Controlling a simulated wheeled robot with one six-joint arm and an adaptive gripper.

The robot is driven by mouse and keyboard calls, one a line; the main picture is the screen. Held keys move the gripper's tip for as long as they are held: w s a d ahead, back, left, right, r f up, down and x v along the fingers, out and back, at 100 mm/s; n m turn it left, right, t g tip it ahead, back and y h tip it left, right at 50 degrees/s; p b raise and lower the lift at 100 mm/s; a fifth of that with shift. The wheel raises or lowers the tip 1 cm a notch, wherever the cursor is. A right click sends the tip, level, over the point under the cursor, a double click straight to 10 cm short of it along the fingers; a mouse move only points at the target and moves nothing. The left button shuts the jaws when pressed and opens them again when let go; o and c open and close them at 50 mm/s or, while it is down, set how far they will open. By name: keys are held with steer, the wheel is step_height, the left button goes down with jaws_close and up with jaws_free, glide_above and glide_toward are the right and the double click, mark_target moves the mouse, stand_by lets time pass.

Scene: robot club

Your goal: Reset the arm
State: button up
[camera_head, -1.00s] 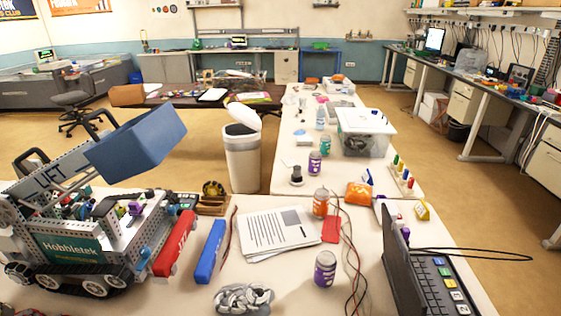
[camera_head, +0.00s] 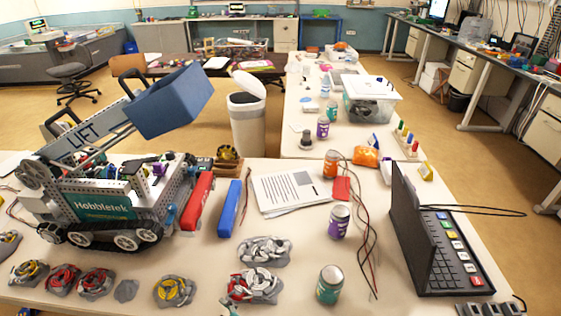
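My arm and gripper do not show in the head view. The head view looks over a white table (camera_head: 300,277). On its left stands a tracked robot model (camera_head: 110,205) with a raised arm marked LIFT and a blue bin (camera_head: 170,100) at its end. That model is a thing on the table. What my gripper holds, if anything, cannot be seen.
Wheels (camera_head: 265,250) lie along the table's front, with a green-labelled jar (camera_head: 330,284) and a purple-labelled jar (camera_head: 339,221) nearby. Papers (camera_head: 289,194) lie mid-table. A trash can (camera_head: 248,125) stands behind the table.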

steer(key=s+d+f+m+t+h, duration=0.15)
steer(key=s+d, duration=0.25)
steer(key=d, duration=0.4)
steer(key=s+d+f+m+t+h, duration=0.1)
steer(key=s+d+m, duration=0.2)
steer(key=s+d, duration=0.35)
steer(key=s+d+f+m+t+h, duration=0.1)
steer(key=s+d+m+t, duration=0.15)
steer(key=d, duration=0.65)
steer(key=s+d+r+m+h, duration=0.1)
steer(key=s+d+r+m, duration=0.1)
steer(key=s, duration=0.4)
steer(key=s+d+r+m+t+h, duration=0.1)
steer(key=s+d+r, duration=0.4)
steer(key=s, duration=0.1)
steer(key=s+d+r+m+h, duration=0.2)
steer(key=s+d+r, duration=0.1)
steer(key=s, duration=0.3)
steer(key=shift+d+r+m+t, duration=0.3)
steer(key=shift+r+t, duration=0.1)
steer(key=shift+r, duration=0.4)
